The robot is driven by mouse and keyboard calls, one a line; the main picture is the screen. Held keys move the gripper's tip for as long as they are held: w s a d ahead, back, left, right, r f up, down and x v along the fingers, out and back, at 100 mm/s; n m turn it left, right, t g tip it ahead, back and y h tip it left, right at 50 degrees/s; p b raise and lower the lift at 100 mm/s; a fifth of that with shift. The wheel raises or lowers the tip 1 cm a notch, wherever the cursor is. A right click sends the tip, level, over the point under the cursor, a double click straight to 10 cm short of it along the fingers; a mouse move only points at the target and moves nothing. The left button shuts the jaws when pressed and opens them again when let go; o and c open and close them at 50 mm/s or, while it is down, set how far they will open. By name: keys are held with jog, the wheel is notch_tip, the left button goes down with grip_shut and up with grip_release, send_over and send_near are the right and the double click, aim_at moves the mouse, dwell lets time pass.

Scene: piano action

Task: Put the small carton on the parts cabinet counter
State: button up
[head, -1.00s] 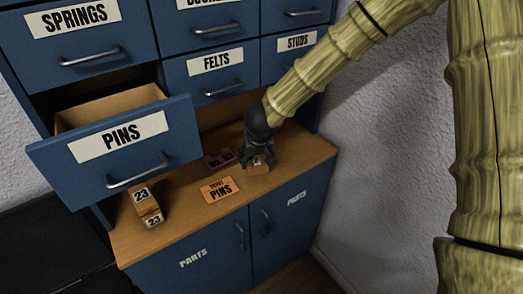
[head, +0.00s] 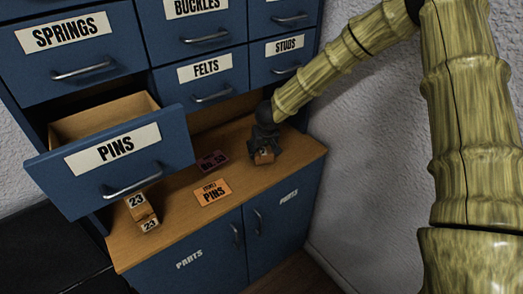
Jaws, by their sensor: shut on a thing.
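A second carton marked 23 (head: 143,211) stands on the counter at the left, below the open PINS drawer (head: 118,160).
An orange PINS card (head: 212,192) and a dark red card (head: 212,160) lie on the counter left of my gripper. The open drawer juts out over the counter's left part. A white wall (head: 365,190) bounds the right side. Bare wood lies right of the orange card.

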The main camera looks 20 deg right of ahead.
jog(key=shift+w+f, duration=0.1)
jog(key=shift+f, duration=0.3)
jog(key=shift+r, duration=0.1)
jog(key=o, duration=1)
jog(key=shift+f, duration=0.2)
jog(key=v, duration=1.2)
jog(key=shift+r, duration=0.15)
